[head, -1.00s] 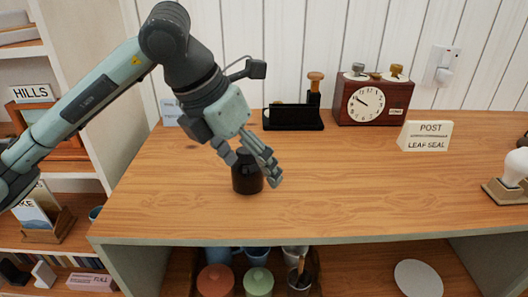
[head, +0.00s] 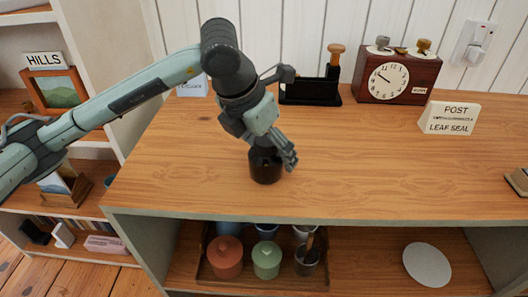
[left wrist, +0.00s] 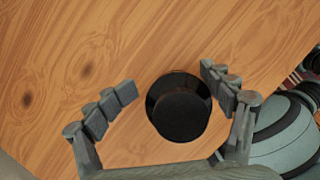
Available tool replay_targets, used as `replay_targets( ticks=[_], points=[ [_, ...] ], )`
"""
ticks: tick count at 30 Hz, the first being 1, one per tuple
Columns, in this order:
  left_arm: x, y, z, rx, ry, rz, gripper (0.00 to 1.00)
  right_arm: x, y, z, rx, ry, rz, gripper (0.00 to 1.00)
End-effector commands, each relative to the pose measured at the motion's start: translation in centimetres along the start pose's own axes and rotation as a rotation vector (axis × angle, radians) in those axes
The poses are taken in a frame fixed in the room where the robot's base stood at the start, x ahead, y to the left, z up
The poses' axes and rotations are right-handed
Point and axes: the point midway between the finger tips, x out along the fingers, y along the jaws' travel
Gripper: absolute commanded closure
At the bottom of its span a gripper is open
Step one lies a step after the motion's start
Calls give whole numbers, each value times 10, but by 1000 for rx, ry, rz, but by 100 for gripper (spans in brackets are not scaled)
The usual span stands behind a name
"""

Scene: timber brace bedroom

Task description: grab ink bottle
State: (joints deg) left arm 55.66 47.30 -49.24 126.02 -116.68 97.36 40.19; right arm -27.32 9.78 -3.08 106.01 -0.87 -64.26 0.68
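The ink bottle (head: 265,168) is a dark, round, upright bottle on the wooden top of the cabinet, left of its middle. My left gripper (head: 274,156) is over it in the head view and hides its upper part. In the left wrist view the bottle's black cap (left wrist: 180,114) lies between the two spread fingers of my left gripper (left wrist: 174,91). There is a gap on each side, wider on the left, and neither finger appears to touch it. My right gripper is in neither view.
The cabinet top (head: 370,180) is clear around the bottle's right. Lidded jars (head: 225,257) sit on the shelf below.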

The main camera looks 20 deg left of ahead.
Motion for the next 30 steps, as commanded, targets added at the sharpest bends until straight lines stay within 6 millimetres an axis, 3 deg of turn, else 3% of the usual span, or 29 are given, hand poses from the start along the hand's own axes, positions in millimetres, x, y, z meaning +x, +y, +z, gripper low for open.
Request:
replay_targets(
  ticks=[3, 18, 30],
  points=[
    [-1, 0, 1, 0, -2, 1, 22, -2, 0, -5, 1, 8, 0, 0],
    [-2, 1, 1, -1, -3, 2, 82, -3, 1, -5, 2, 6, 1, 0],
    [-3, 1, 2, -1, -4, 2, 84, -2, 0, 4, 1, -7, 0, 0]
  ],
)
